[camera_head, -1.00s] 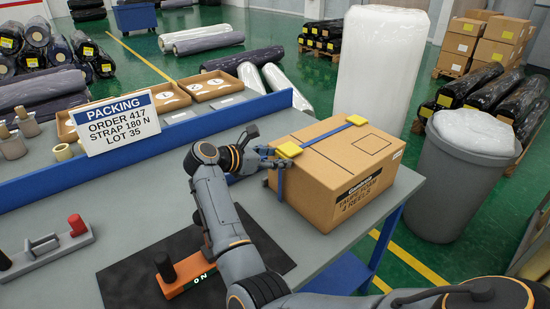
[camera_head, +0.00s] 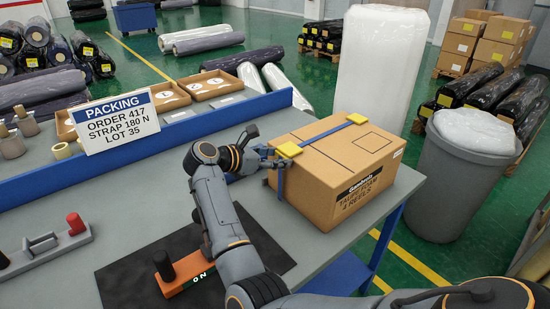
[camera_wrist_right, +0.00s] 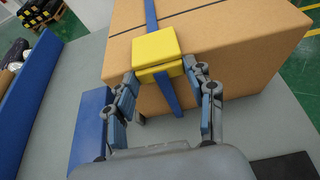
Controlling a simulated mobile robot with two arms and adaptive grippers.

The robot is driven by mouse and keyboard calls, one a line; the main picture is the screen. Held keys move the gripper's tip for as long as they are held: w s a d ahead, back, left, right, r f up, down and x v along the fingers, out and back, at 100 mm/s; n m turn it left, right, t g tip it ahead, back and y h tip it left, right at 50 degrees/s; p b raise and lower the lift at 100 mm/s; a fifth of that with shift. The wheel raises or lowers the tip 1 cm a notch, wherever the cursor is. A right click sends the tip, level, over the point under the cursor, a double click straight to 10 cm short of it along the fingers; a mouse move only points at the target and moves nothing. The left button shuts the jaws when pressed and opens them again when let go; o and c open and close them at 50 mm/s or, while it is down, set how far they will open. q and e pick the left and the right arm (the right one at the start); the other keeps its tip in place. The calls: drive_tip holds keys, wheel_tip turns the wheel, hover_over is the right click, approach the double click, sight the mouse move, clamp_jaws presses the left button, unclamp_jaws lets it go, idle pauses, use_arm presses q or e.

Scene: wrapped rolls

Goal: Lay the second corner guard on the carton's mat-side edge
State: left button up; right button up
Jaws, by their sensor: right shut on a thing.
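The carton (camera_head: 330,175) sits on the grey bench, and a blue strap (camera_head: 326,133) runs across its top and down its mat-side face. One yellow corner guard (camera_head: 356,119) is at the carton's far top edge, at the strap. The second yellow corner guard (camera_head: 289,150) is at the mat-side top edge, over the strap. My right gripper (camera_head: 268,158) is shut on this second guard. In the right wrist view, my right gripper (camera_wrist_right: 163,82) has one finger on each side of the guard (camera_wrist_right: 157,47). My left gripper is not in view.
A black mat (camera_head: 130,282) lies left of the carton, with an orange tool (camera_head: 188,274) on it, partly behind my arm. A red-knobbed grey tool (camera_head: 45,250) is at the left. A blue ledge (camera_head: 200,122) with a packing sign (camera_head: 118,122) borders the bench.

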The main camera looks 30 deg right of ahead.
drive_tip(key=shift+f, duration=0.15)
drive_tip(key=o, duration=1)
wheel_tip(320, 180, up, 10)
drive_tip(key=shift+r, duration=0.1)
